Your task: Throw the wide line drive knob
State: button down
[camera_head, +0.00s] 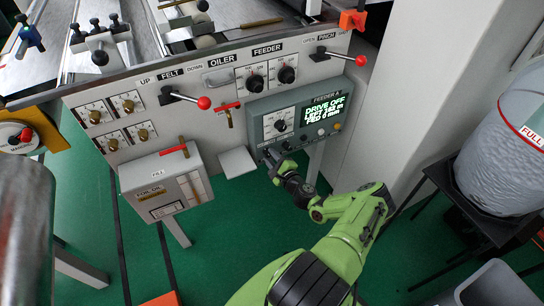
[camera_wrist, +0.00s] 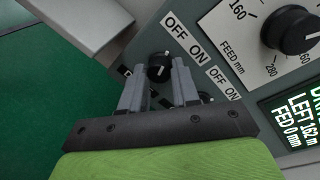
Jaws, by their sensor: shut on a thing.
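The feeder box (camera_head: 262,126) is a grey-green panel on the machine front. Its lit display (camera_head: 322,108) reads "DRIVE OFF", with "LEFT 162 m" and "FED 0 mm" below. In the wrist view, a small black knob (camera_wrist: 159,68) sits at the panel's lower left, near an "OFF ON" label (camera_wrist: 184,38). My gripper (camera_wrist: 158,76) is shut on this knob, with one grey finger on each side. The lettering beside the knob is mostly hidden by a finger. In the head view my gripper (camera_head: 272,158) is at the box's lower left edge.
A second knob (camera_wrist: 206,98), partly hidden, sits right of my fingers under another "OFF ON" label. A large feed dial (camera_wrist: 290,30) is above it. A grey ledge (camera_head: 237,162) and foil-oil box (camera_head: 165,185) lie left. Red-ball levers (camera_head: 204,102) stick out above.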

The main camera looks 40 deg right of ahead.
jog(key=shift+n, duration=0.7)
jog(key=c, duration=0.8)
grip_release()
jog(key=p+v, duration=0.4)
jog(key=v, duration=1.1)
jog(key=shift+s+a+r, duration=0.15)
jog(key=shift+s+a, duration=0.1)
jog(key=shift+s, duration=0.1)
